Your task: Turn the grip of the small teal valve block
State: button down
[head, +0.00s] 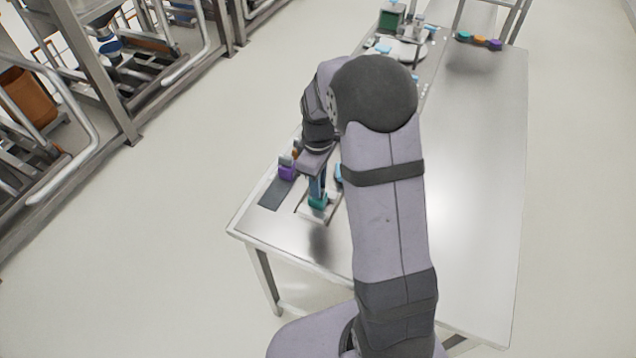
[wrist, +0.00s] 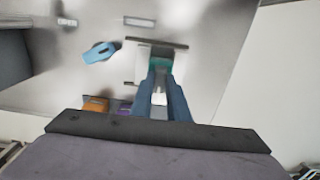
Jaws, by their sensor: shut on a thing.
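The small teal valve block (head: 318,202) is at the near left end of the steel table, under my gripper (head: 317,192). In the wrist view the teal block (wrist: 160,64) shows at the tips of the two blue fingers of my gripper (wrist: 161,72). The fingers are close together and shut on the teal block. A pale plate (wrist: 143,70) lies around or under it. The fingers hide part of the block, and its grip cannot be made out separately.
A purple block (head: 287,172) and an orange block (wrist: 96,104) stand close by on a dark strip (head: 270,194). A light-blue piece (wrist: 100,52) lies near the plate. Several coloured pieces (head: 479,40) sit at the far end. The table's right side (head: 470,180) is clear.

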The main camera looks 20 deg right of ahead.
dwell(0.3)
jog(key=c, duration=1.7)
grip_release()
jog(key=shift+r+b, duration=1.05)
jog(key=shift+r, duration=2.65)
